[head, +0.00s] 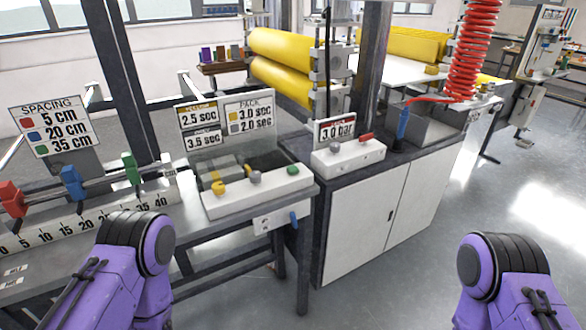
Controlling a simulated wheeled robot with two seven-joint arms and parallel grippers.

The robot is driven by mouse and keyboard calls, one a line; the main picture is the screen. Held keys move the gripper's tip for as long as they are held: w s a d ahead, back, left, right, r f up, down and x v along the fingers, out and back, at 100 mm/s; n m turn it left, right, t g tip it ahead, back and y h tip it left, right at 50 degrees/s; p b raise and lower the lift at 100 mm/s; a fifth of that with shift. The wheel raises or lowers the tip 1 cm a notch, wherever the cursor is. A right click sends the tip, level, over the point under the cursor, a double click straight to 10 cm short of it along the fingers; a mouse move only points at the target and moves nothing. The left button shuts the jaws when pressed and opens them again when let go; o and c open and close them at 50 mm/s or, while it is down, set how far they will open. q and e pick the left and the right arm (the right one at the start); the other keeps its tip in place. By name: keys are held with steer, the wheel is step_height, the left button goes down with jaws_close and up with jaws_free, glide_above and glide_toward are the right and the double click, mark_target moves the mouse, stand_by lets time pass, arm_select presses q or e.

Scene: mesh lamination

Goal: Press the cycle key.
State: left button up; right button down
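A white control box (256,190) sits near the front edge of the bench in the head view. On it are a yellow knob (219,187), a grey knob (255,177) and a low green key (293,170). A second white box (347,155) stands to its right on the dark cabinet top. It carries a grey knob (335,146) and a red key (365,136). No readable label tells which one is the cycle key. Only purple links of my two arms show at the bottom left and bottom right. Both grippers are out of view.
A ruler rail (98,218) with red, blue and green sliders lies at left. Signs (249,113) stand behind the first box. Yellow rollers (281,81) are at the back. A blue-handled tool (403,124) and red coiled hose (474,50) are right. Open floor lies right.

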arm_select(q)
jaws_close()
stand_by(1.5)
